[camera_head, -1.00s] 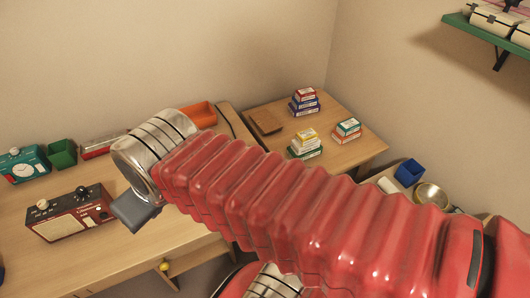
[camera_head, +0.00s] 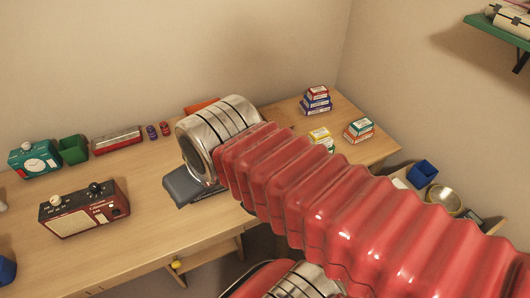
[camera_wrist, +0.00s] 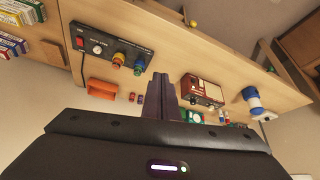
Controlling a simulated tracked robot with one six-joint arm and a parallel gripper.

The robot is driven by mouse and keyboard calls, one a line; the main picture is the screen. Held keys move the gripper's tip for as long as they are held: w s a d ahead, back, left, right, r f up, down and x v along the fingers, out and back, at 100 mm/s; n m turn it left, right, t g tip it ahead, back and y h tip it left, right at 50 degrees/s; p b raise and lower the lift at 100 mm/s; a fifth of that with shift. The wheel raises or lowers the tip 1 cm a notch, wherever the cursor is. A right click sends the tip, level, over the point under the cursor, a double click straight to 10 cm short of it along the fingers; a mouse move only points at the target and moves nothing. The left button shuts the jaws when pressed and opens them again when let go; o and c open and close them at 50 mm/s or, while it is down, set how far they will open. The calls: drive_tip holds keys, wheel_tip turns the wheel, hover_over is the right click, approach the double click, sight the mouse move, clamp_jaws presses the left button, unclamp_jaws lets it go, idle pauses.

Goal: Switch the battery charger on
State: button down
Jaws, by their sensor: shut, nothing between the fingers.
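A black box with white lettering, several small controls and two coloured knobs, which looks like the battery charger (camera_wrist: 93,45), is at the upper left of the wrist view.
A red radio (camera_head: 85,211), teal timer (camera_head: 35,159), green bin (camera_head: 73,150) and small batteries (camera_head: 152,132) stand on the desk (camera_head: 110,255). An orange tray (camera_wrist: 102,89) is near the black box. Stacked small boxes (camera_head: 316,101) stand at the right.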

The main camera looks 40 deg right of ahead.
drive_tip(key=w+d+f+m+g, duration=0.1)
drive_tip(key=w+d+f, duration=0.3)
drive_tip(key=d, duration=0.6)
drive_tip(key=w+d+f+m+g, duration=0.1)
drive_tip(key=w+d+f, duration=0.3)
drive_tip(key=d, duration=0.6)
drive_tip(key=w+d+f+m+g, duration=0.1)
drive_tip(key=w+d+f, duration=0.3)
drive_tip(key=d, duration=0.6)
drive_tip(key=shift+w+d+h, duration=0.35)
drive_tip(key=shift+w+h, duration=0.05)
drive_tip(key=shift+w, duration=0.55)
drive_tip(key=shift+f, duration=0.15)
drive_tip(key=x, duration=0.8)
drive_tip(key=s+x, duration=0.1)
drive_tip(key=x, duration=0.3)
drive_tip(key=shift+a+f, duration=0.15)
drive_tip(key=shift+f, duration=0.75)
